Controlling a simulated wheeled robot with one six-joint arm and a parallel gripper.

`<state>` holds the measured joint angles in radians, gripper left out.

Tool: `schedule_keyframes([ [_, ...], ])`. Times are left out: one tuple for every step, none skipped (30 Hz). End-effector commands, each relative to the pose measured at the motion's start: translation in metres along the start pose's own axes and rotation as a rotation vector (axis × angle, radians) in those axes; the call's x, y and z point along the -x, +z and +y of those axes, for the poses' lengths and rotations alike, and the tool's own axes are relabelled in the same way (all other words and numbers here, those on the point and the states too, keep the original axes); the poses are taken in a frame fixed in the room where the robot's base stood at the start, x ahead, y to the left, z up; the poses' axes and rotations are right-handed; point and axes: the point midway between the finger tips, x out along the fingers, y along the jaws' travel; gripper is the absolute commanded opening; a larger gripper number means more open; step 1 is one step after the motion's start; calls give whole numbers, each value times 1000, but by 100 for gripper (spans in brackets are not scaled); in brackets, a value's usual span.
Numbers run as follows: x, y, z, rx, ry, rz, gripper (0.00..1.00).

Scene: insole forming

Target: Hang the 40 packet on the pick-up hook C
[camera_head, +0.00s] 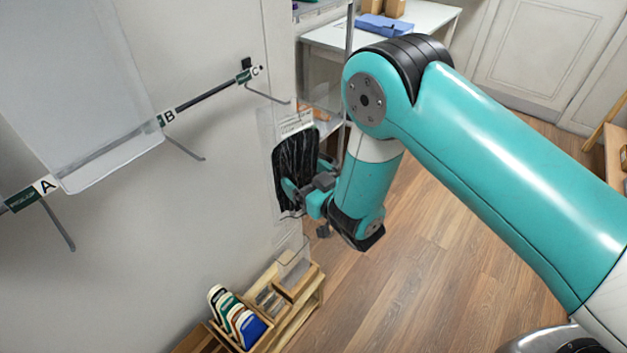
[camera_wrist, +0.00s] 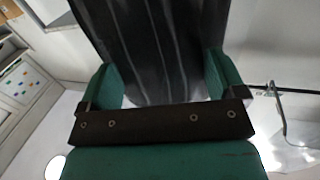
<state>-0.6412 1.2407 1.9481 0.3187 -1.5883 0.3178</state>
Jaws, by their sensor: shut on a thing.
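A clear packet (camera_head: 295,162) with dark, streaked contents and a white label at its top hangs roughly upright in my gripper (camera_head: 304,190). Its label is too small to read. In the wrist view the dark packet (camera_wrist: 150,45) lies between the two teal fingers of my gripper (camera_wrist: 163,80), and its top is out of frame. Hook C (camera_head: 266,94) is a grey prong at the right end of the wall rail, marked with a C tag. The packet's top is just below and right of its tip; I cannot tell whether they touch.
Hook B (camera_head: 184,147) and hook A (camera_head: 58,226) stick out farther left along the rail (camera_head: 208,95). A wooden organizer (camera_head: 292,306) with coloured pieces stands on the floor below. A shelf unit and white table (camera_head: 425,22) are behind. The wooden floor (camera_head: 450,265) at right is clear.

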Motion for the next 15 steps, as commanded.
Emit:
schedule_keyframes([
  [-3,0,-1,0,-1,2,60],
  [-5,0,-2,1,-1,2,60],
  [-7,0,-2,1,-1,2,60],
  [-9,0,-3,2,-1,1,60],
  [-11,0,-3,2,-1,0,60],
  [-13,0,-4,1,-1,1,60],
  [-15,0,-4,1,-1,1,60],
  [-17,0,-5,1,-1,1,60],
  [-19,0,-6,1,-1,0,60],
  [-21,0,-6,1,-1,1,60],
  [-23,0,-6,1,-1,2,60],
  [-25,1,-7,2,-1,2,60],
  [-26,2,-8,2,-1,1,60],
  [-28,3,-8,1,-1,1,60],
  [-30,5,-8,1,-1,0,60],
])
